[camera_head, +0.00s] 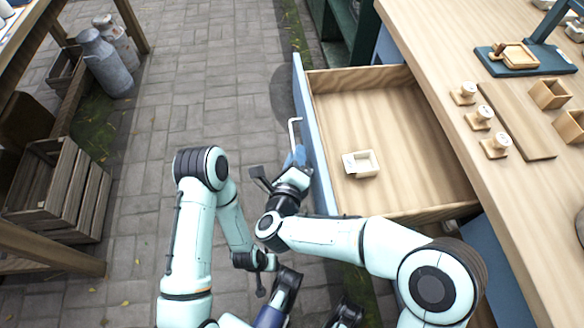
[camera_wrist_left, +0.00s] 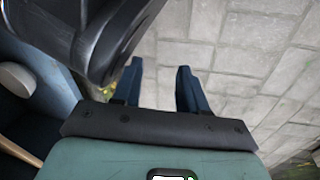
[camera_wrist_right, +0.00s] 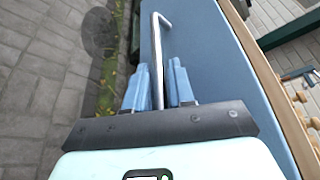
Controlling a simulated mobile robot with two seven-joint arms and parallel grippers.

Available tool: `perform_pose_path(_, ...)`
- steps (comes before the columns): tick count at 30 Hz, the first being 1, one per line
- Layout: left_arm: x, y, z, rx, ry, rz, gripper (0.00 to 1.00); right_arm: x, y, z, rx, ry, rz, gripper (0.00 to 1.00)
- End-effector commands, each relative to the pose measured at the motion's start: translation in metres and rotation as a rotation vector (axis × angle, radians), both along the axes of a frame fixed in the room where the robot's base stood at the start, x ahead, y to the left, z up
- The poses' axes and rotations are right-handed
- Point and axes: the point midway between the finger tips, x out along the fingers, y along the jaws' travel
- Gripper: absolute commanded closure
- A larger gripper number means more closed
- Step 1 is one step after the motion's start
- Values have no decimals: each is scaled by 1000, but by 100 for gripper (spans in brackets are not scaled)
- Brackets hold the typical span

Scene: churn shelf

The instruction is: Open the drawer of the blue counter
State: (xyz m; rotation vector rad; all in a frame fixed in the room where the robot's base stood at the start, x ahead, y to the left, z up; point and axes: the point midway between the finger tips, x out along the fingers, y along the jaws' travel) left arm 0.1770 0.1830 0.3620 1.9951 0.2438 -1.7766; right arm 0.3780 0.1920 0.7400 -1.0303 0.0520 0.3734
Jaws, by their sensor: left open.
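The drawer of the blue counter stands pulled well out, its bare wooden inside (camera_head: 400,115) showing in the head view. Its blue front (camera_head: 313,130) faces left and carries a metal bar handle (camera_head: 292,130). My right gripper (camera_head: 297,158) is at the handle. In the right wrist view its blue fingers (camera_wrist_right: 158,80) lie close on both sides of the handle bar (camera_wrist_right: 157,45), shut on it. My left gripper (camera_wrist_left: 160,66) is open and empty, with pavement beyond its fingers in the left wrist view. In the head view it is hard to make out among my arm parts.
The wooden countertop (camera_head: 440,60) holds several stamps, a board (camera_head: 515,120) and small wooden boxes. Crates (camera_head: 60,190) and metal churns (camera_head: 104,62) stand at left. The paving (camera_head: 200,90) between is clear.

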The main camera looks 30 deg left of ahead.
Motion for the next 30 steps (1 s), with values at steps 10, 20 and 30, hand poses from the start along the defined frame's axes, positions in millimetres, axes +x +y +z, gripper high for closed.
perform_pose_path(10, 23, -3, 22, 4, -76, -4, 57, -65, -18, 17, 0, -1, 6, 77)
perform_pose_path(20, 38, -5, 36, 7, -128, -6, 57, -115, -34, 28, 1, 0, 2, 77)
perform_pose_path(30, 39, -6, 37, 6, -134, -7, 57, -122, -36, 28, 0, 0, 1, 77)
